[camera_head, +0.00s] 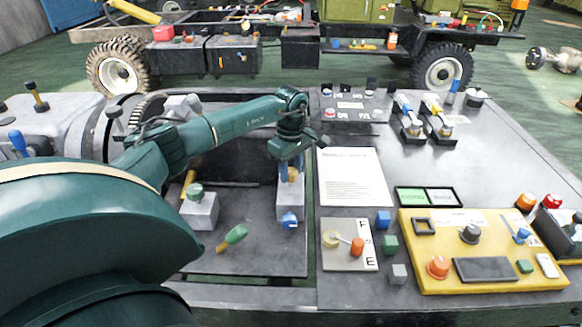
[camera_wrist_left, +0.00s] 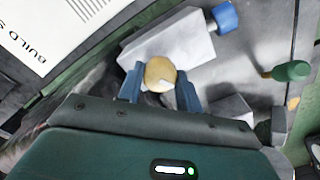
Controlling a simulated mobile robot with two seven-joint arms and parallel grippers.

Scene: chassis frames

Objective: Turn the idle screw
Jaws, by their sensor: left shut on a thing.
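A brass-coloured round knob (camera_wrist_left: 160,74), which looks like the idle screw, is at the near end of a grey block (camera_wrist_left: 178,44). In the head view this grey block (camera_head: 290,207) stands at the right of the dark metal tray, with a blue knob (camera_head: 289,220) low on its front. My left gripper (camera_head: 291,163) reaches down from above to the brass-coloured knob. In the left wrist view its two blue-grey fingers (camera_wrist_left: 160,86) are on either side of the knob, shut on it. The knob's lower part is hidden. My right gripper is in neither view.
To the right are a white paper sheet (camera_head: 353,177), a lettered selector plate (camera_head: 349,245) and a yellow control panel (camera_head: 484,278).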

